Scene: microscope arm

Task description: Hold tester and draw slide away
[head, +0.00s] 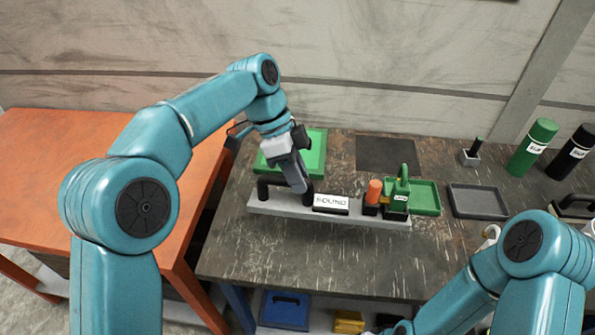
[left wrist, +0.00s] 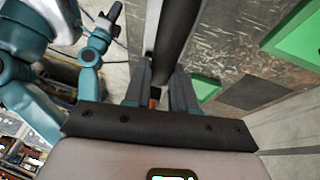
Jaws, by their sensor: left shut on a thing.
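The tester (head: 255,207) is a long pale grey bar on the workbench, with a black handle (head: 264,184) at its left, a white "SOUND" label, an orange cylinder (head: 373,190) and a green piece with an upright loop (head: 402,187) at its right end. I cannot tell for sure which part is the slide. My left gripper (head: 303,187) points down at the handle's right part. In the left wrist view its fingers (left wrist: 161,92) are shut around the dark handle bar (left wrist: 174,40). My right gripper (left wrist: 110,18) shows small in the left wrist view; its jaws are unclear.
Behind the tester lie a green tray (head: 313,150), a dark mat (head: 388,154), another green tray (head: 426,196) and a grey tray (head: 478,201). An orange table (head: 60,165) is at left. The bench front is clear.

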